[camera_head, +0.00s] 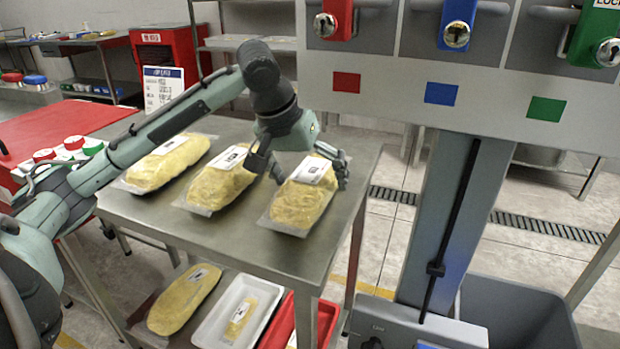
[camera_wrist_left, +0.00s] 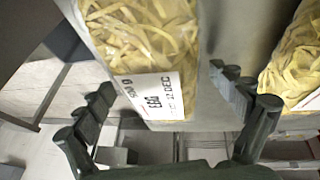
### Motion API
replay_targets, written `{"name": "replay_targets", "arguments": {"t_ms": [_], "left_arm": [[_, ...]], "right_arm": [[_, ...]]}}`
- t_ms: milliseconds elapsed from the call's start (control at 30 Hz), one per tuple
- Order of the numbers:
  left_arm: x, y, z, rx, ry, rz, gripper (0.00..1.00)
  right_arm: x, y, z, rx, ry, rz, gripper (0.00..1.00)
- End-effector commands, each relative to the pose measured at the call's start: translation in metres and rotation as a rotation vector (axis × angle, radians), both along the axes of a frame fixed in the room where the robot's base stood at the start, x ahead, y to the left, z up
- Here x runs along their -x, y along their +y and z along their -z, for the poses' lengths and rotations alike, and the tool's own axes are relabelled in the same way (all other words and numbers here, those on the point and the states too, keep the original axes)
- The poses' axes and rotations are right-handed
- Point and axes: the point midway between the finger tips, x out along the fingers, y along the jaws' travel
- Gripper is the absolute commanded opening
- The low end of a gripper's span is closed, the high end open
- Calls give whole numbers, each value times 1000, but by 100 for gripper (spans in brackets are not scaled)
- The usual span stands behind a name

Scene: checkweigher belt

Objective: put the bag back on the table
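Three clear bags of yellow cut food with white labels lie on the steel table (camera_head: 225,235): a left bag (camera_head: 165,165), a middle bag (camera_head: 210,188) and a right bag (camera_head: 298,207) near the table's right edge. My left gripper (camera_head: 310,178) is over the labelled far end of the right bag, its fingers spread to either side. In the left wrist view the gripper (camera_wrist_left: 168,100) is open, with a labelled bag (camera_wrist_left: 150,45) ahead between the fingers and another bag (camera_wrist_left: 295,65) at right. I cannot tell whether the fingers touch the bag. My right gripper is not in view.
The lower shelf holds another yellow bag (camera_head: 183,300), a white tray (camera_head: 208,332) and a red tray (camera_head: 328,318). A panel with red, blue and green locks (camera_head: 450,85) stands at right, above a grey bin (camera_head: 535,310). A red table (camera_head: 60,125) is at left.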

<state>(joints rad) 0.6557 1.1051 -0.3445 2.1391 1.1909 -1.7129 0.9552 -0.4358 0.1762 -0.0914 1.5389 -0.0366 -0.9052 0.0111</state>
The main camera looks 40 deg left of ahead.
Motion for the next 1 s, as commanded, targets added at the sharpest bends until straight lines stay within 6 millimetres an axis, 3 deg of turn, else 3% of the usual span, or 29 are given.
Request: {"name": "replay_targets", "arguments": {"t_ms": [233, 367, 733, 1000], "left_arm": [[0, 0, -2, 0, -1, 0, 95], [4, 1, -13, 0, -3, 1, 95], [34, 5, -83, -1, -6, 0, 95], [47, 6, -110, 0, -2, 1, 95]], "right_arm": [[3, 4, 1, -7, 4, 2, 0], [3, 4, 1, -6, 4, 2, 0], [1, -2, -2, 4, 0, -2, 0], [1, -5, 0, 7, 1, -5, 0]]}}
